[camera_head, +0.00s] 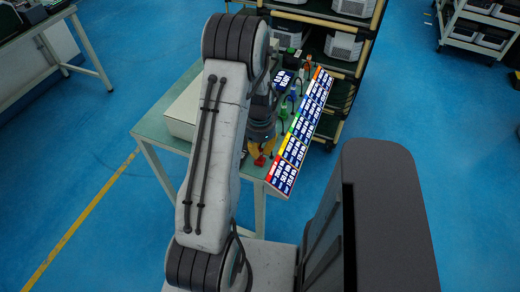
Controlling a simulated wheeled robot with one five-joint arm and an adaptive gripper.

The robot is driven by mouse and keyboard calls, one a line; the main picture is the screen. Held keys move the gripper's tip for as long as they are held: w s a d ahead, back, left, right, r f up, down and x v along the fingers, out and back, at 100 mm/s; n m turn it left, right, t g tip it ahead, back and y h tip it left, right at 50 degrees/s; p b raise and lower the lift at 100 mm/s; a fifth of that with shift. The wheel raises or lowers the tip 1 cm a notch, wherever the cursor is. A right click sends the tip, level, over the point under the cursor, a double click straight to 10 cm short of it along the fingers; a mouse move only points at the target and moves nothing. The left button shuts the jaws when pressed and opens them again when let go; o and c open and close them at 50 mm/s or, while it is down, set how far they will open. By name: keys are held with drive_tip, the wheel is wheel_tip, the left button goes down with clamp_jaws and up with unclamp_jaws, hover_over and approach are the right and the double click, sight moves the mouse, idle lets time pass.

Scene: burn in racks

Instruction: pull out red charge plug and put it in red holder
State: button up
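My gripper (261,148) is over the near end of the table, partly hidden by my arm. A small red piece (259,160), probably the red plug, shows right at its yellow-orange fingertips. Whether the fingers are closed on it is too small to tell. A sloped strip of blue-and-white labels with coloured ends runs along the table's right edge. Its red section (275,170) is at the near end, just right of my gripper. I cannot make out a separate red holder.
Blue (292,96), green (283,111) and orange-red (307,62) plugs stand farther back along the strip. A pale box (183,110) is on the table's left side. A shelf rack (350,85) with white units stands behind. Blue floor is open at left and right.

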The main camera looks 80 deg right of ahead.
sight(260, 149)
drive_tip(key=o, duration=0.4)
drive_tip(key=shift+o, duration=0.2)
wheel_tip(260, 149, up, 12)
idle(0.5)
drive_tip(key=w+a+f+n+y, duration=0.1)
drive_tip(key=a+n+y, duration=0.1)
drive_tip(key=a+n, duration=0.7)
drive_tip(key=w+a+r+n+t, duration=0.1)
drive_tip(key=w+a+r+n, duration=0.3)
drive_tip(key=a, duration=0.6)
drive_tip(key=w+a+r+n+t+h, duration=0.1)
drive_tip(key=w+a+r+n, duration=0.4)
drive_tip(key=w+a+n, duration=0.4)
drive_tip(key=w+a+r+n+t+h, duration=0.1)
drive_tip(key=w+a+r+n+t, duration=0.1)
drive_tip(key=w+a+r+n, duration=0.2)
drive_tip(key=w+a+n, duration=0.3)
drive_tip(key=a, duration=0.4)
drive_tip(key=shift+a+r+n, duration=0.25)
drive_tip(key=shift+a+n, duration=0.05)
drive_tip(key=shift+a, duration=0.05)
